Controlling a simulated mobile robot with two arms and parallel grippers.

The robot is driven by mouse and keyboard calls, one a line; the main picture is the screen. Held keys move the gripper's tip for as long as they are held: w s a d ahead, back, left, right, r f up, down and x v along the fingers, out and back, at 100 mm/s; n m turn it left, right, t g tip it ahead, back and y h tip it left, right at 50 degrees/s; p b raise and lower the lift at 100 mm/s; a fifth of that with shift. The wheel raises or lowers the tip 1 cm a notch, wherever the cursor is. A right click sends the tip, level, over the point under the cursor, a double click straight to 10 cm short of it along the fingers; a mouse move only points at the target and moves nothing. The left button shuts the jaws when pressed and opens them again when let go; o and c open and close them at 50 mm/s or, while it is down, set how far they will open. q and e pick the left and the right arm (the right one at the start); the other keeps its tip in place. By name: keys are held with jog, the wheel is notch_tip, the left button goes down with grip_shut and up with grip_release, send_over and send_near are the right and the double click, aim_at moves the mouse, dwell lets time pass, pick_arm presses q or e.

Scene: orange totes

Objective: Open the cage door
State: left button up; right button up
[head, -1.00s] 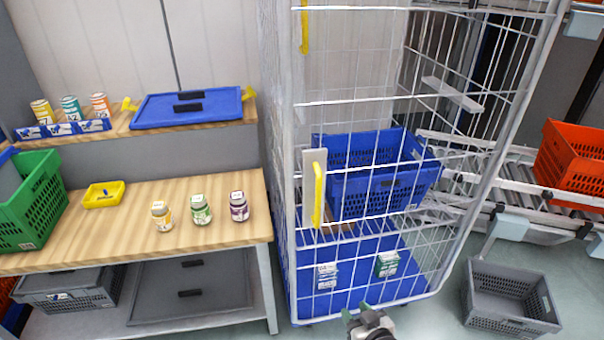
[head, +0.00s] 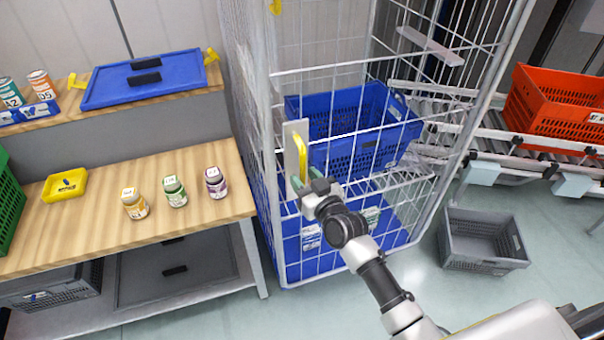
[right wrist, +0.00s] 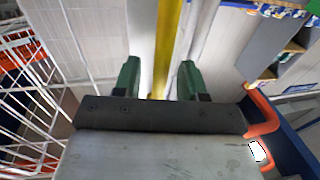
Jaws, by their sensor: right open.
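The wire cage door (head: 335,68) is the front panel of the tall roll cage and looks closed. Its upright yellow handle (head: 301,155) sits on a pale plate at the left edge of the door. My right gripper (head: 304,184) is at the lower end of the handle. In the right wrist view, my right gripper (right wrist: 160,82) is open, and the yellow handle (right wrist: 167,40) runs up between its two green fingers. I see no contact with the handle. My left gripper is not in view.
Inside the cage are a blue crate (head: 385,148) and small boxes. A wooden workbench (head: 90,222) with several bottles stands close on the left. A grey crate (head: 490,262) is on the floor at right, before a conveyor with a red crate (head: 545,122).

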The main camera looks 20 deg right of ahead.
jog(key=shift+w+a, duration=0.2)
jog(key=shift+w, duration=0.45)
grip_shut()
